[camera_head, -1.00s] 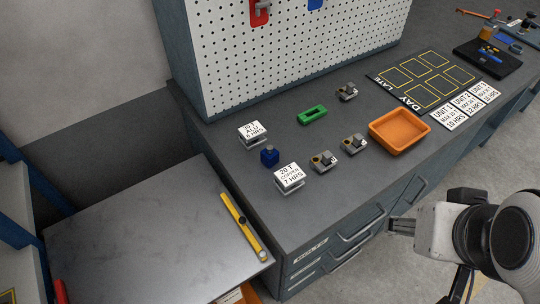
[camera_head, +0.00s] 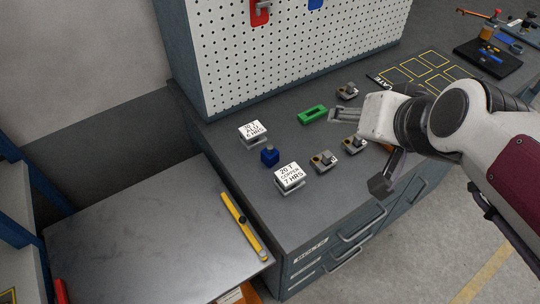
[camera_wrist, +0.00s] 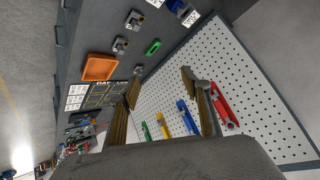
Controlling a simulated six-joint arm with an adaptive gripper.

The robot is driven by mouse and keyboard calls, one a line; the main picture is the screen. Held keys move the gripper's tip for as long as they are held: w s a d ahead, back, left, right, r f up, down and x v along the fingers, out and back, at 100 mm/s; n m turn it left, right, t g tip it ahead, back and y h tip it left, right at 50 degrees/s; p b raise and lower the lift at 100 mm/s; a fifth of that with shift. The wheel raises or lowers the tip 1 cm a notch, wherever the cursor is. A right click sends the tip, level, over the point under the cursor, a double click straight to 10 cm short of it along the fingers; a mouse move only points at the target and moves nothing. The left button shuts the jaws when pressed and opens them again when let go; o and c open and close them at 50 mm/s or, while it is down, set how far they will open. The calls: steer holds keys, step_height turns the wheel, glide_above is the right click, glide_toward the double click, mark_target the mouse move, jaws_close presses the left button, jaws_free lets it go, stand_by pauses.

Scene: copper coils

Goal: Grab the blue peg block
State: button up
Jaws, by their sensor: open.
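The blue peg block (camera_head: 269,156) stands upright on the grey bench, between two small white sign stands in the head view. In the wrist view a blue shape that looks like it (camera_wrist: 174,5) shows at the top edge, partly cut off. My gripper (camera_head: 357,151) is open and above the bench, to the right of the block and well apart from it. In the wrist view its two fingers (camera_wrist: 160,85) are spread with nothing between them.
Sign stands (camera_head: 253,133) and (camera_head: 289,176) flank the block closely. A green block (camera_head: 312,115) and several grey coil fixtures (camera_head: 324,160) lie to its right. The pegboard (camera_head: 290,55) rises behind. My arm hides most of the orange tray, which shows in the wrist view (camera_wrist: 100,68).

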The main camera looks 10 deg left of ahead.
steer(key=w+a+f+m+t, duration=0.1)
steer(key=w+a+m+t, duration=0.1)
steer(key=w+a, duration=0.65)
steer(key=w+a+m+t, duration=0.25)
steer(key=w+a, duration=0.35)
steer(key=w, duration=0.6)
steer(key=m+h, duration=0.5)
steer(key=h, duration=0.7)
glide_above(266, 158)
steer(key=w, duration=0.2)
steer(key=shift+n, duration=0.25)
steer(key=f, duration=2.3)
steer(key=shift+a, duration=0.4)
steer(key=s+f, duration=0.1)
steer(key=s, duration=0.1)
steer(key=s+a+f+n+t, duration=0.1)
steer(key=s+f, duration=0.1)
steer(key=s+a+f+n+h, duration=0.1)
steer(key=s+f, duration=0.1)
steer(key=s, duration=0.1)
steer(key=shift+a, duration=0.25)
steer(key=shift+w, duration=0.15)
steer(key=shift+x, duration=1.25)
